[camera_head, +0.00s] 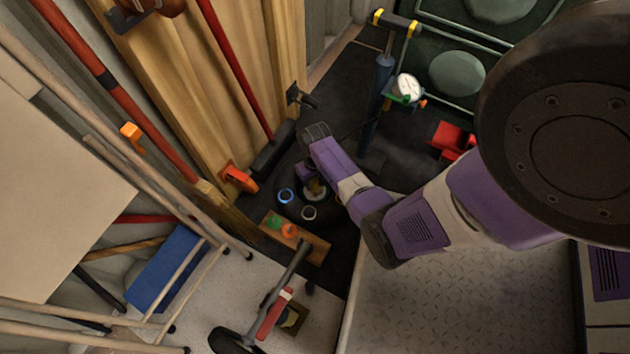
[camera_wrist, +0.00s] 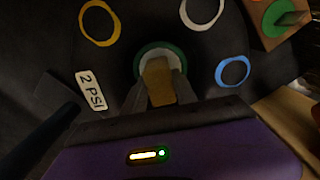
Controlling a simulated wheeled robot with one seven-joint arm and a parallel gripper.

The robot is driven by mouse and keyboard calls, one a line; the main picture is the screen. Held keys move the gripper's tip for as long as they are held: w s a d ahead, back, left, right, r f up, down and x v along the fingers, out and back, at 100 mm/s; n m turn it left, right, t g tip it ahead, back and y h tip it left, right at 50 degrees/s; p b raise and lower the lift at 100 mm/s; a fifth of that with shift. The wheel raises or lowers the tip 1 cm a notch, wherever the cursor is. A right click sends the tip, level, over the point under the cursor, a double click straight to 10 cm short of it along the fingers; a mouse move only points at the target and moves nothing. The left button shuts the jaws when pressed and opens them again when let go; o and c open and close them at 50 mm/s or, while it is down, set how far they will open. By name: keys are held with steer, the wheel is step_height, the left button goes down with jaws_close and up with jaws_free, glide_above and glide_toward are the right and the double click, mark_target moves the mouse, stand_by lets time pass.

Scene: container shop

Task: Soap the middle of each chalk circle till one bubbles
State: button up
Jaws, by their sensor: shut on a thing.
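My gripper (camera_wrist: 160,92) is shut on a tan, blunt-ended thing (camera_wrist: 158,82), perhaps a brush or soap applicator. Its tip overlaps a green circle (camera_wrist: 139,62) with a pale band inside; I cannot tell whether they touch, and the circle's middle is hidden. On the black surface around it are a yellow circle (camera_wrist: 84,30), a white circle (camera_wrist: 218,22) and a blue circle (camera_wrist: 218,75). Their middles look dark, with no bubbles visible. The head view also shows the blue circle (camera_head: 279,197) and the white circle (camera_head: 303,214) near my gripper (camera_head: 314,188).
A "2 PSI" label (camera_wrist: 92,90) lies left of the green circle. A wooden board (camera_head: 312,251) with green and orange pieces lies close by. A blue pump (camera_head: 376,105) with a white gauge (camera_head: 407,87) stands behind. Red-handled tools (camera_head: 238,75) lean at left.

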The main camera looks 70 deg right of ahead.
mark_target(315, 181)
steer(key=shift+f, duration=0.6)
stand_by(1.8)
step_height(315, 181, up, 7)
steer(key=p, duration=0.7)
stand_by(0.3)
